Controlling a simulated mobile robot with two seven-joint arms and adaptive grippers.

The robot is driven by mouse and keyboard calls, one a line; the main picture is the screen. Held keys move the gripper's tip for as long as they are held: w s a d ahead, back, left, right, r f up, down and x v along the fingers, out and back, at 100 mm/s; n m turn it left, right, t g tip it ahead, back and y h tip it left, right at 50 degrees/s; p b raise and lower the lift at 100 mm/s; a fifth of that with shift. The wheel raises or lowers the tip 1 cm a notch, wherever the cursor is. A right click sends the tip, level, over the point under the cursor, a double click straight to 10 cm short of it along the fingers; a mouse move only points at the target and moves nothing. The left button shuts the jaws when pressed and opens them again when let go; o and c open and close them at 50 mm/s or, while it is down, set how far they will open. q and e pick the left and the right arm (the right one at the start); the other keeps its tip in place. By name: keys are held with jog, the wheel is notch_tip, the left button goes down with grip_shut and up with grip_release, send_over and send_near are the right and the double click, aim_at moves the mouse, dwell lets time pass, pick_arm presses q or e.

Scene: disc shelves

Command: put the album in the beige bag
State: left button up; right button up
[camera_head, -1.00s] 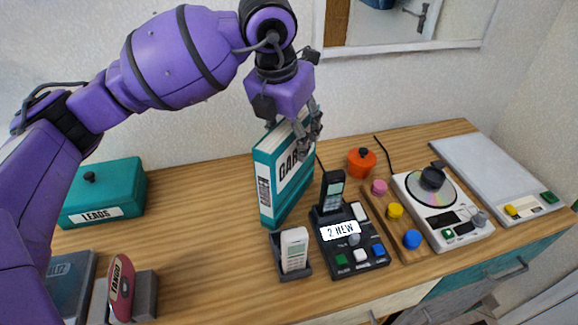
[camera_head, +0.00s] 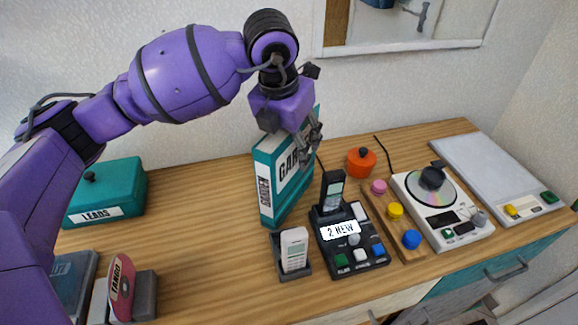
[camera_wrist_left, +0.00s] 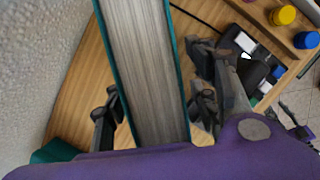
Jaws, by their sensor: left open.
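The album appears to be the thick teal volume (camera_head: 264,188) labelled "GARDEN", standing upright near the back of the wooden counter. In the left wrist view its pale page block (camera_wrist_left: 146,70) runs between two teal covers. My left gripper (camera_head: 308,147) is at its upper edge in the head view. In the left wrist view the open fingers of my left gripper (camera_wrist_left: 155,108) lie on either side of the album. I cannot tell whether either finger touches a cover. No beige bag is in view.
An orange pot (camera_head: 361,163) and disc player (camera_head: 440,205) are to the right. A teal box (camera_head: 104,195) stands left. Counter between is clear.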

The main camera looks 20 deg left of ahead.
pick_arm(q)
jog(key=shift+c, duration=0.3)
grip_shut()
jog(key=shift+r, duration=0.1)
